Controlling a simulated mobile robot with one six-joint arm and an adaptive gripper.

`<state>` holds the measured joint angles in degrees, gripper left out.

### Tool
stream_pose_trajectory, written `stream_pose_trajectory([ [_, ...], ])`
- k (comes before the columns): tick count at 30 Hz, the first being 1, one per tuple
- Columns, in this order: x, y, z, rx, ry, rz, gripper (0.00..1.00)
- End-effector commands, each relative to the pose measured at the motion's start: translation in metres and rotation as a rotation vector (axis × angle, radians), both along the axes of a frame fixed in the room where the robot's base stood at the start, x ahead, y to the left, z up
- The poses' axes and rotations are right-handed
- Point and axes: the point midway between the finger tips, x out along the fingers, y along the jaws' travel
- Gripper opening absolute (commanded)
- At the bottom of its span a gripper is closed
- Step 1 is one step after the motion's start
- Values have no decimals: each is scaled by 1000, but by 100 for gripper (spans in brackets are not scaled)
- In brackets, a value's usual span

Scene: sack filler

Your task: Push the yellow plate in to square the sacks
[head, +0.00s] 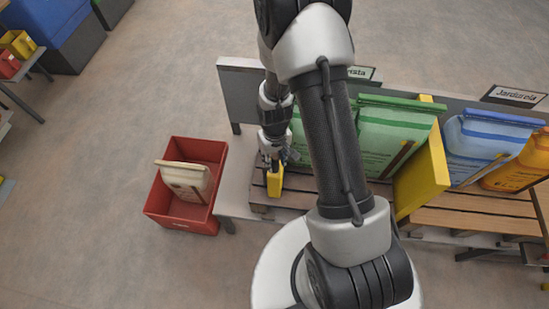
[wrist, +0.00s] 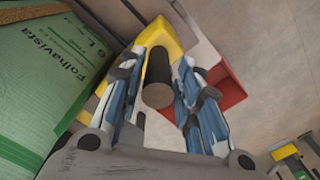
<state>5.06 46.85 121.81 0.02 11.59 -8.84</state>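In the head view a yellow plate (head: 275,181) shows at the left end of the row of green sacks (head: 388,137), partly hidden by my arm. My gripper (head: 275,153) is just above it in that view. In the wrist view the yellow plate (wrist: 165,42) lies beyond the fingertips, with a dark round knob or handle (wrist: 158,75) pointing toward the camera. My gripper (wrist: 160,75) has its fingers apart, one on each side of the knob. I cannot tell whether they touch it. A green sack (wrist: 50,65) stands close on the left.
A tall yellow panel (head: 422,172) stands right of the green sacks, before blue (head: 490,145) and orange sacks (head: 522,165). A red crate (head: 182,216) holding a pale sack (head: 187,180) sits on the floor at left. The wooden slats (head: 475,215) at front right are bare.

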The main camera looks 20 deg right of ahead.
Motion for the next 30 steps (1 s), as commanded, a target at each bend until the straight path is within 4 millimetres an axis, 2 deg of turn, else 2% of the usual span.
stream_pose_trajectory([
  [5,3,-1,30,-1,-10,-1,43],
  [12,3,-1,81,-1,-10,-1,43],
  [16,2,-1,102,-1,-7,-1,43],
  [21,2,-1,115,-1,-5,-1,43],
  [30,1,-1,117,0,-3,-1,43],
])
